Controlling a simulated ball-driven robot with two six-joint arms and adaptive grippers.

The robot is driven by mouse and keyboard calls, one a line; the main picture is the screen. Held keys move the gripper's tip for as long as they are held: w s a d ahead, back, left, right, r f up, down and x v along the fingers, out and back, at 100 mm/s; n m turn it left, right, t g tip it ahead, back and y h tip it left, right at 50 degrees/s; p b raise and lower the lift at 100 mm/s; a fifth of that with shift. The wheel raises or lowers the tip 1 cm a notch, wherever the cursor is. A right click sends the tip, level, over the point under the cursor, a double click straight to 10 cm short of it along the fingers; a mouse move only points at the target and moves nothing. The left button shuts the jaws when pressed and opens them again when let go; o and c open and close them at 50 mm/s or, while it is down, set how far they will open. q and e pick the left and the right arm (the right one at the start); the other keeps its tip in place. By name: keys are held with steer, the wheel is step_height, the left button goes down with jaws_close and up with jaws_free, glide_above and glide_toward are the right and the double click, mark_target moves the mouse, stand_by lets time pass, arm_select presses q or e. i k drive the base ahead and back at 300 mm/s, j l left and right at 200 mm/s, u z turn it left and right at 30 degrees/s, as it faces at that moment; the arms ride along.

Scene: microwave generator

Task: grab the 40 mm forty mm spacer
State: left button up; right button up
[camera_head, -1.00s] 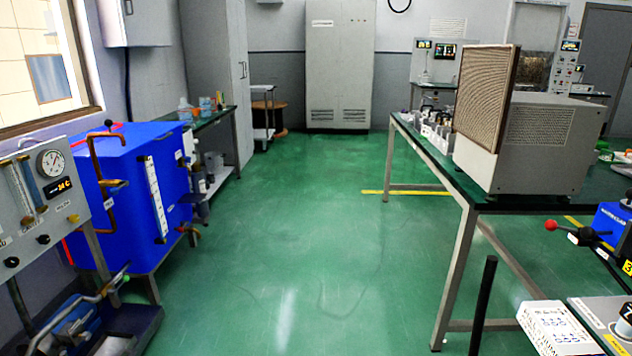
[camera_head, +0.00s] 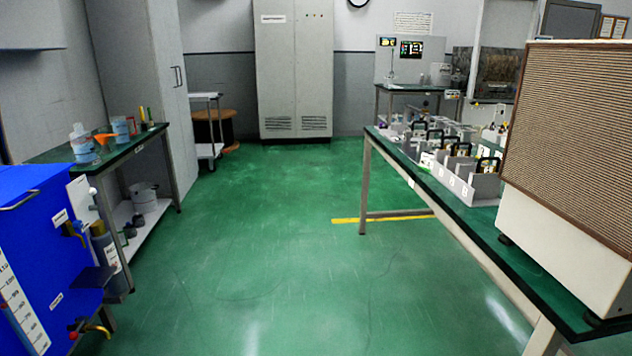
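I cannot make out the 40 mm spacer in this view. Several small grey blocks with black handles stand in holders (camera_head: 470,183) on the green-topped table (camera_head: 545,282) at the right. Their markings are too small to read. Neither of my grippers shows in the head view.
A large beige unit with a brown grille (camera_head: 572,140) stands on the right table's near end. A blue tank (camera_head: 35,225) is at the near left, with a green bench (camera_head: 135,145) of bottles behind it. A grey cabinet (camera_head: 294,70) stands at the back. The green floor (camera_head: 250,250) between is clear.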

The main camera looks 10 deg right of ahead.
mark_target(406, 146)
steer(key=i, duration=2.4)
steer(key=i+z, duration=0.35)
steer(key=i+j+z, duration=0.2)
steer(key=i+z, duration=0.2)
steer(key=i, duration=0.15)
steer(key=i+j+z, duration=0.35)
steer(key=i+l, duration=0.05)
steer(key=i, duration=0.05)
